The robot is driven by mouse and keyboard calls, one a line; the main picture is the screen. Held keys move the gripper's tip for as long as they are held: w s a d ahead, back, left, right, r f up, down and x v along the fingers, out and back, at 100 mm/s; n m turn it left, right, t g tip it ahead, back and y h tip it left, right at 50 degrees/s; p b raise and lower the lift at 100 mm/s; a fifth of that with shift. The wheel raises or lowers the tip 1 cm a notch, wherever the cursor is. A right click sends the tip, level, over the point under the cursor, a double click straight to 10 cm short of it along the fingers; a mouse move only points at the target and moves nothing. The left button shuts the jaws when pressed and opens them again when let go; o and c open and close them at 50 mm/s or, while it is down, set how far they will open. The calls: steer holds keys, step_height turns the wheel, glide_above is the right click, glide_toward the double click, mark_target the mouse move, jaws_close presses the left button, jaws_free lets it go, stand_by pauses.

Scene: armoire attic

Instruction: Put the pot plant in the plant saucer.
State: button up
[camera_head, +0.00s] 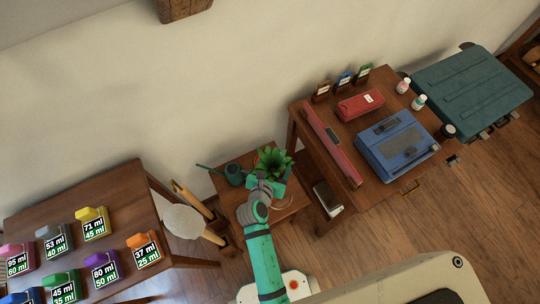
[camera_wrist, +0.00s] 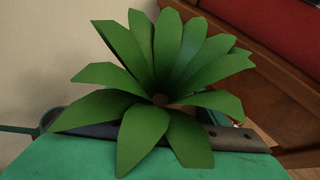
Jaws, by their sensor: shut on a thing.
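The pot plant (camera_head: 273,160) has broad, pointed green leaves and is over the small wooden side table in the head view. Its leaves fill the middle of the wrist view (camera_wrist: 150,120). My gripper (camera_head: 270,184) is shut on the pot plant, on its near side. The leaves and my gripper hide the pot, and the fingertips are hard to see. A thin pale curved rim (camera_head: 287,202) shows just right of my gripper on the side table; it may be the plant saucer, mostly hidden by my arm. I cannot tell how high the plant is above the table.
A dark green watering can (camera_head: 235,175) stands on the side table (camera_head: 231,158), left of the plant. A higher desk (camera_head: 308,150) with a blue typewriter-like case (camera_head: 395,147) is at right.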

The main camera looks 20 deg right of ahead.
steer(key=w+f, duration=0.3)
steer(key=f, duration=0.1)
steer(key=w+d+f, duration=0.1)
steer(key=w+f, duration=0.2)
steer(key=w, duration=0.1)
steer(key=w+f, duration=0.4)
steer(key=shift+w+d+f, duration=0.1)
steer(key=shift+d+f, duration=0.2)
steer(key=shift+f, duration=0.05)
steer(key=shift+w+a, duration=0.1)
steer(key=shift+w+f, duration=0.1)
